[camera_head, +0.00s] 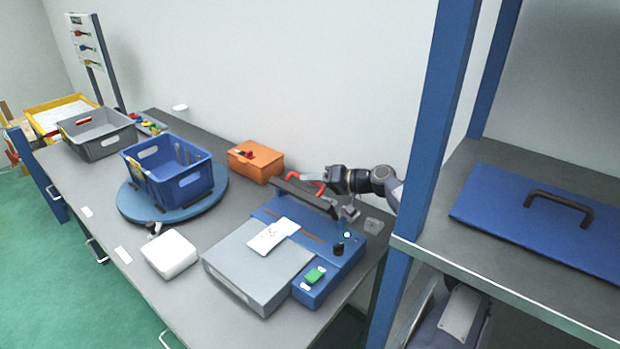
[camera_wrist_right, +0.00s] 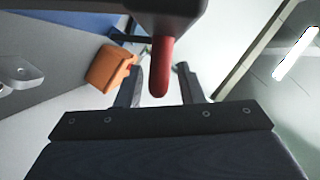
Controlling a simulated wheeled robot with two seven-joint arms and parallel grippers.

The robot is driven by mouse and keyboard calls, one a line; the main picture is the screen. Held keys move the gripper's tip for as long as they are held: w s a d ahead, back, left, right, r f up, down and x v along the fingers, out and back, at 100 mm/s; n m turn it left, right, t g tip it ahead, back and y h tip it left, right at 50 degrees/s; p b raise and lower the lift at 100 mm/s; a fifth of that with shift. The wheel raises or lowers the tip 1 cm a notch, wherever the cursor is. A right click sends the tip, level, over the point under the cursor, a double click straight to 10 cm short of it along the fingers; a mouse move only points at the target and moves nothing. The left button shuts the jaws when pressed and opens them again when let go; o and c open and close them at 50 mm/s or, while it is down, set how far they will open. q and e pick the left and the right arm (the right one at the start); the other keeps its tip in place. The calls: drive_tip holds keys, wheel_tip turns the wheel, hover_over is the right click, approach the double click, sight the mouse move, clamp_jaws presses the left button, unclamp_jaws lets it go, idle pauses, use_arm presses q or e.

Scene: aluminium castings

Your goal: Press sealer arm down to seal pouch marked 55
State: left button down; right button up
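The blue heat sealer (camera_head: 318,245) stands at the table's right end, with its dark sealer arm (camera_head: 305,198) raised at a tilt. A red handle (camera_head: 291,176) is at the arm's upper end. A white pouch (camera_head: 272,236) lies on the sealer's front plate, reaching the blue body; its marking is too small to read. My right gripper (camera_head: 323,181) is at the red handle. In the right wrist view the red handle (camera_wrist_right: 160,68) sits between the two open fingers (camera_wrist_right: 160,88), with gaps on both sides. My left gripper is not in view.
An orange box (camera_head: 256,161) stands behind the sealer. A blue crate (camera_head: 180,185) sits on a blue turntable (camera_head: 217,194); a white box (camera_head: 170,255) is in front. A shelf with a blue post (camera_head: 432,130) bounds the right side.

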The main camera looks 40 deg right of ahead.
sight(301, 196)
drive_tip(key=shift+w+a+f, duration=0.15)
drive_tip(key=shift+w+a, duration=0.05)
drive_tip(key=shift+w, duration=0.1)
clamp_jaws()
drive_tip(key=shift+a+f+b, duration=0.1)
drive_tip(key=shift+a+b, duration=0.05)
drive_tip(key=shift+b, duration=0.4)
drive_tip(key=a+n+h+b, duration=0.1)
drive_tip(key=b, duration=0.2)
drive_tip(key=s+a+f+n+b, duration=0.1)
drive_tip(key=b, duration=0.3)
drive_tip(key=a+n+h+b, duration=0.1)
drive_tip(key=a+n+b, duration=0.1)
drive_tip(key=b, duration=0.2)
drive_tip(key=shift+s+a+f+h, duration=0.1)
drive_tip(key=shift+s+f+h, duration=0.05)
drive_tip(key=shift+f+h, duration=0.15)
drive_tip(key=shift+s+a+n+h+b, duration=0.1)
drive_tip(key=shift+a+n+h+b, duration=0.35)
drive_tip(key=shift+b, duration=0.55)
